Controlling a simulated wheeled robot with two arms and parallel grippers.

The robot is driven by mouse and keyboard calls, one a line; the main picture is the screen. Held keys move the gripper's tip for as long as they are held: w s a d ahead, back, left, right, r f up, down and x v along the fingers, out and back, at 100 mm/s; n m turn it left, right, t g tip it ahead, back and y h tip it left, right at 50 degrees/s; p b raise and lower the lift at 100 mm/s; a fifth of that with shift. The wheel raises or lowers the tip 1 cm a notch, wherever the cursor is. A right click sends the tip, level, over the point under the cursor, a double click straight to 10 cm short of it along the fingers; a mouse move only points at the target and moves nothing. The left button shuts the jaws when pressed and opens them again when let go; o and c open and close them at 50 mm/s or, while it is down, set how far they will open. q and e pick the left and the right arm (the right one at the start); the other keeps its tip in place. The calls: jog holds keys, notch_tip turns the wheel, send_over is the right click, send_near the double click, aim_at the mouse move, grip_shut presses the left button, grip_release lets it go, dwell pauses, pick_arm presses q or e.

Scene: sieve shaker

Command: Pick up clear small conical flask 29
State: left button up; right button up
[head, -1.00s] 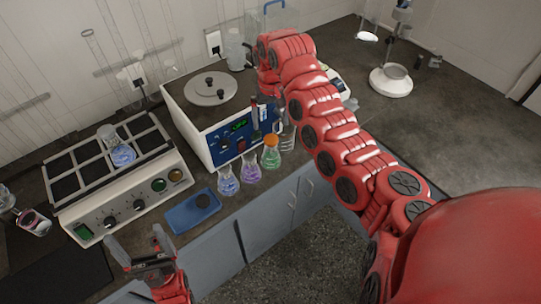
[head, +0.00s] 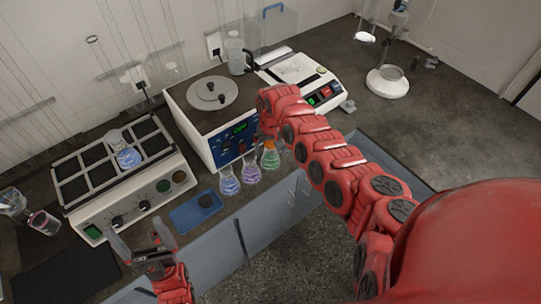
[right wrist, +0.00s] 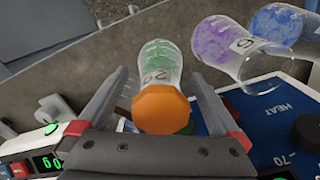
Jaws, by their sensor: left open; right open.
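A small clear conical flask with green contents and an orange stopper (right wrist: 162,100) shows between the fingers of my right gripper (right wrist: 160,78) in the right wrist view. Its label is partly readable and looks like 29. In the head view this flask (head: 270,157) stands at the bench front, at the right end of a row of flasks. My right gripper is open, one finger on each side of the flask, with visible gaps; in the head view my own arm hides it. My left gripper (head: 140,243) is open and empty at the lower left.
A purple flask (head: 251,172) and a blue flask (head: 229,182) stand close beside it. The blue-fronted heating bath (head: 205,125) is right behind. A balance (head: 300,75) stands behind my arm.

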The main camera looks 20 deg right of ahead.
jog(key=shift+w+f, duration=0.1)
jog(key=shift+f, duration=0.05)
grip_shut()
dwell(0.4)
jog(key=shift+r, duration=0.2)
notch_tip(320, 180, up, 11)
jog(key=b, duration=0.3)
jog(key=shift+w+f, duration=0.1)
notch_tip(320, 180, up, 4)
jog(key=shift+r, duration=1.35)
